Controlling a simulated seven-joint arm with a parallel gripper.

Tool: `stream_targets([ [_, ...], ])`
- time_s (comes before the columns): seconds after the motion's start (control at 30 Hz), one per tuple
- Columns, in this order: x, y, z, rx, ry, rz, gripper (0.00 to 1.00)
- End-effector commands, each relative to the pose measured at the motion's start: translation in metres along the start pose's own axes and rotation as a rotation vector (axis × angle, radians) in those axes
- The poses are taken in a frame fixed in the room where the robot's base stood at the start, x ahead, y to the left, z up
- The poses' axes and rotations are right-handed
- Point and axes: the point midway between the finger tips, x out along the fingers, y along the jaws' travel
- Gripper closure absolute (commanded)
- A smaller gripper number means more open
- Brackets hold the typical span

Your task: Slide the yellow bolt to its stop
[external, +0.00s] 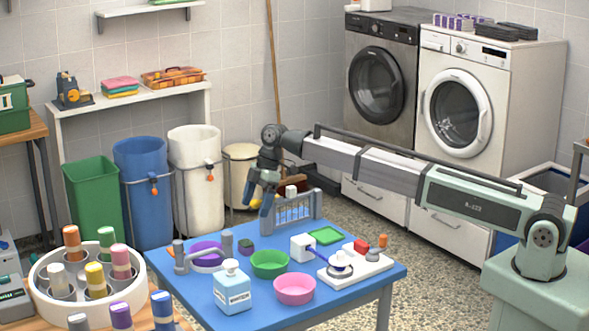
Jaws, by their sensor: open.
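A small yellow piece (256,204), which may be the yellow bolt, shows beside my gripper's fingers, partly hidden by them. A small grey barred gate (292,212) stands upright at the back edge of the blue table, just right of the fingers. My gripper (262,201) points down at the left end of this gate and is open. I cannot tell whether the fingers touch the yellow piece or stand around it. The bolt's track and stop are too small or hidden to make out.
The blue table (213,318) holds a purple bowl (207,254), green bowl (270,264), pink bowl (294,289), blue bottle (232,287), green tray (325,236) and white board (355,273). A round white caddy (126,314) stands at left. Bins stand behind the table.

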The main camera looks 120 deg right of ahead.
Motion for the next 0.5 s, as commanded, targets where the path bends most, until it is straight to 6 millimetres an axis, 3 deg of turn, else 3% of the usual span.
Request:
stream_targets([
  [0.5,-0.027,0.0,-0.01,-0.001,0.0,0.001,0.11],
])
